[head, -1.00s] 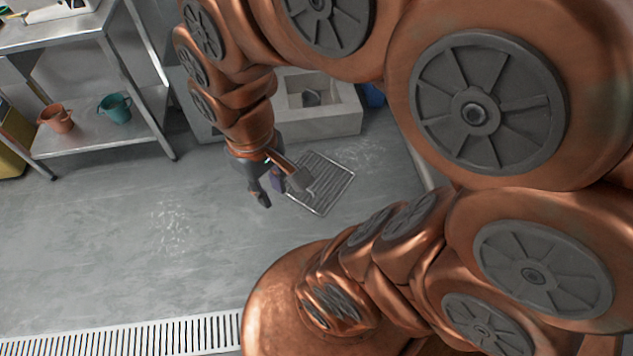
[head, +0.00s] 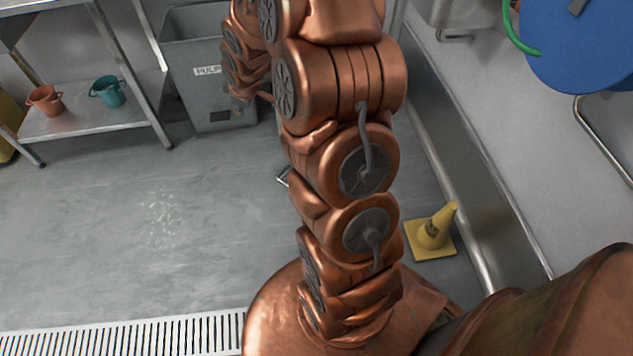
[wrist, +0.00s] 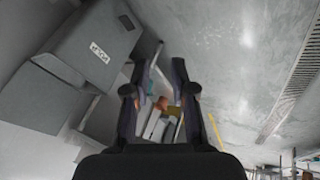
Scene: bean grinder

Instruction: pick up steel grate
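The steel grate (head: 283,178) lies on the floor in the head view; only a small corner shows to the left of my arm, and my arm hides the rest. I cannot make the grate out in the wrist view. My gripper (wrist: 163,75) is open in the wrist view, with two dark fingers apart and nothing held between them. In the head view my arm's far end is in front of the bin, beyond the grate's visible corner, and the fingers are not clear there.
A grey bin marked PULP (head: 208,70) stands at the back; it also shows tilted in the wrist view (wrist: 85,50). A steel shelf (head: 95,122) with orange (head: 44,101) and teal (head: 109,91) buckets is left. The left floor is clear.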

